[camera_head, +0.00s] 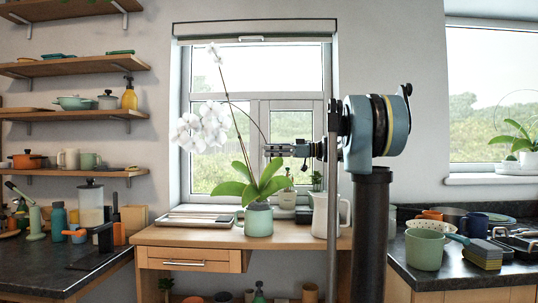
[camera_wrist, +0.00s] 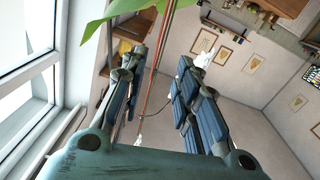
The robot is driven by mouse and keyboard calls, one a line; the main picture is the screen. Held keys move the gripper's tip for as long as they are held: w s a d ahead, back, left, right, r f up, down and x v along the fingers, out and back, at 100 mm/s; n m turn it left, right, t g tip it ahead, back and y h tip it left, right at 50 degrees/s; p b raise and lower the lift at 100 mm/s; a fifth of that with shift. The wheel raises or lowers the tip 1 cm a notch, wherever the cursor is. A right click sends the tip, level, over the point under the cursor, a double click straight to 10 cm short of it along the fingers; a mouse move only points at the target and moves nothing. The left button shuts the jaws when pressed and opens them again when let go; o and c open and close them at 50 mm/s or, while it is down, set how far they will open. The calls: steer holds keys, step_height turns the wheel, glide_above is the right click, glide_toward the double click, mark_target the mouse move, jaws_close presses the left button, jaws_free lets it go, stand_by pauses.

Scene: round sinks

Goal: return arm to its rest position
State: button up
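My gripper (camera_head: 283,149) is raised in front of the window in the head view, level and pointing left. It is beside the stem of a white orchid in a pale green pot (camera_head: 258,219). In the wrist view my gripper (camera_wrist: 160,72) has its two blue-padded fingers apart. Thin reddish stems (camera_wrist: 168,35) and a green leaf (camera_wrist: 122,25) show between and beyond the fingers. I see nothing clasped between the pads. I cannot tell whether the stems touch the fingers.
A wooden table (camera_head: 190,236) holds the orchid, a white pitcher (camera_head: 330,214) and a tray (camera_head: 197,220). The window (camera_head: 258,110) is close behind. The right counter (camera_head: 445,277) carries a green cup (camera_head: 424,249) and other dishes. Shelves (camera_head: 75,66) line the left wall.

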steer(key=s+d+f+m+h, duration=0.1)
steer(key=s+f+m+h, duration=0.35)
steer(key=s+f, duration=0.65)
steer(key=s+d+f+m+h, duration=0.2)
steer(key=s+f+m+h, duration=0.25)
steer(key=s+f, duration=0.7)
steer(key=s+d+f+m+h, duration=0.3)
steer(key=s+d+f, duration=0.1)
steer(key=f, duration=0.5)
steer(key=s+d+f+m+h, duration=0.3)
steer(key=s+d+f, duration=0.2)
steer(key=f, duration=0.5)
steer(key=s+d+f+m+t+h, duration=0.1)
steer(key=s+d+f+m+h, duration=0.2)
steer(key=f, duration=0.6)
steer(key=s+d, duration=0.2)
steer(key=d, duration=0.1)
steer(key=shift+s+d+f+m, duration=0.15)
steer(key=shift+s+m, duration=0.1)
steer(key=shift+m, duration=0.05)
